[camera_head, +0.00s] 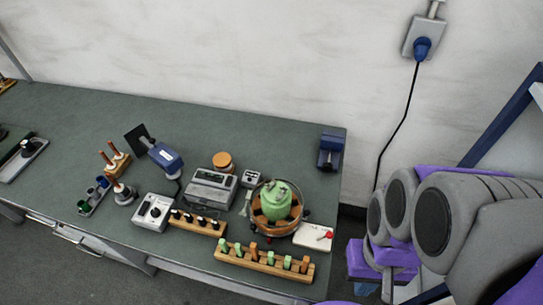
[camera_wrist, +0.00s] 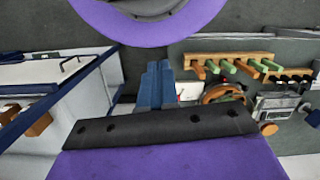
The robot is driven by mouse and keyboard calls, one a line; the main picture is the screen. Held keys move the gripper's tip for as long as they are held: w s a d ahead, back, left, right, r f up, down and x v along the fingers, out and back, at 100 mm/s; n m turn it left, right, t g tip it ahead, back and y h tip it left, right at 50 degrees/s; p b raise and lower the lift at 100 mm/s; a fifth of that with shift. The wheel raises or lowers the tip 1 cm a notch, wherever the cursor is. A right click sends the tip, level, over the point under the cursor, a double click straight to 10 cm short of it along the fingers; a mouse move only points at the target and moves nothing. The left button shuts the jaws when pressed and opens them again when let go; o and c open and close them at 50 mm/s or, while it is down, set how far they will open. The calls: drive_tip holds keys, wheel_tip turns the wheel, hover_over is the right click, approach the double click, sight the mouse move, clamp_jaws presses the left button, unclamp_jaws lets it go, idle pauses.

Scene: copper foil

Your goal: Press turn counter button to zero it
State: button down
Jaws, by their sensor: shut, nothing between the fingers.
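A grey box with a display panel (camera_head: 213,188) stands mid-bench in the head view. A smaller grey box (camera_head: 250,178) stands just to its right. I cannot tell for certain which is the turn counter, and its button is too small to make out. The display box also shows at the right of the wrist view (camera_wrist: 276,105). My gripper (camera_wrist: 157,66) shows in the wrist view as two blue fingers close together, shut and empty. It is apart from both boxes. The head view does not clearly show the fingers.
A green rounded part (camera_head: 276,200) sits in a round holder right of the boxes. A wooden rack (camera_head: 264,264) lines the front. A white box with a red knob (camera_head: 314,237) and a blue vise-like block (camera_head: 330,151) stand right. The bench's back left is clear.

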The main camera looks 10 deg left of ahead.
drive_tip(key=a, duration=0.5)
drive_tip(key=w+d+f+n+t+h+b, duration=0.1)
drive_tip(key=w+d+n+h, duration=0.45)
drive_tip(key=w, duration=0.95)
drive_tip(key=n+t+b, duration=0.3)
drive_tip(key=n+t, duration=0.6)
drive_tip(key=n, duration=0.6)
hover_over(249, 179)
drive_tip(key=shift+f, duration=7.15)
drive_tip(key=f+b, duration=0.4)
drive_tip(key=a+f+b, duration=0.1)
drive_tip(key=f, duration=0.1)
drive_tip(key=shift+s+b, duration=0.4)
drive_tip(key=shift+d+f+y, duration=0.25)
drive_tip(key=shift+d+f, duration=0.4)
drive_tip(key=shift+f, duration=0.25)
drive_tip(key=shift+a+f, duration=0.25)
drive_tip(key=shift+a, duration=0.35)
drive_tip(key=shift+d+r, duration=0.1)
drive_tip(key=shift+d, duration=0.35)
